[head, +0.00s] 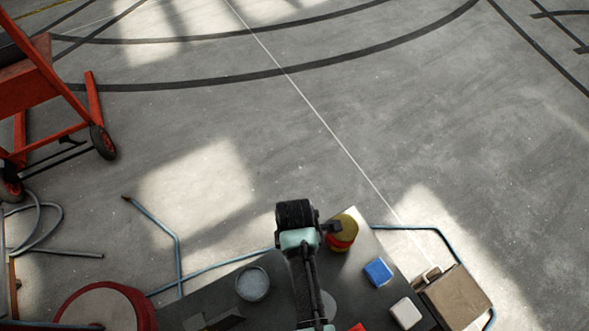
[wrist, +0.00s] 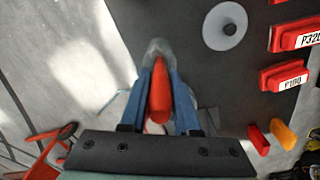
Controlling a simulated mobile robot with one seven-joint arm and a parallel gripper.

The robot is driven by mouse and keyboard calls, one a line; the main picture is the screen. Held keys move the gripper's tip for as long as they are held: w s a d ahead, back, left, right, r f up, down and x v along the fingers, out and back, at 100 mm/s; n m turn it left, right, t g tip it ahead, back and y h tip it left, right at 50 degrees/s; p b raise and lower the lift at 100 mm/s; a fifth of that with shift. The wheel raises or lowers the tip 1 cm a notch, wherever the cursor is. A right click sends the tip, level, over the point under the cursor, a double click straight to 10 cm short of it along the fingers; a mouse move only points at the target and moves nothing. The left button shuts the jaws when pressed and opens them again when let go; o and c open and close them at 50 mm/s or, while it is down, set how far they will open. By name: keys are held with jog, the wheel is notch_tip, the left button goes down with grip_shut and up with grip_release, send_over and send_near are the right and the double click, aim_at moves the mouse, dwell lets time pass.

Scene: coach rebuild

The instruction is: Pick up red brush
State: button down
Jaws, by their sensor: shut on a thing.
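In the wrist view my gripper (wrist: 160,98) has its two blue fingers closed on a red, rounded, upright-looking piece, the red brush (wrist: 159,92). A pale grey, blurred part (wrist: 158,48) shows just beyond the fingertips; I cannot tell whether it belongs to the brush. The brush cannot be made out clearly there.
Red labelled blocks (wrist: 284,75) and a white disc (wrist: 225,26) show in the wrist view. A red cart (head: 45,95) stands on open floor.

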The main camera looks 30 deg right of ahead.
notch_tip(320, 180, up, 10)
jog(key=shift+r+b, duration=0.1)
jog(key=shift+b, duration=0.5)
dwell(0.4)
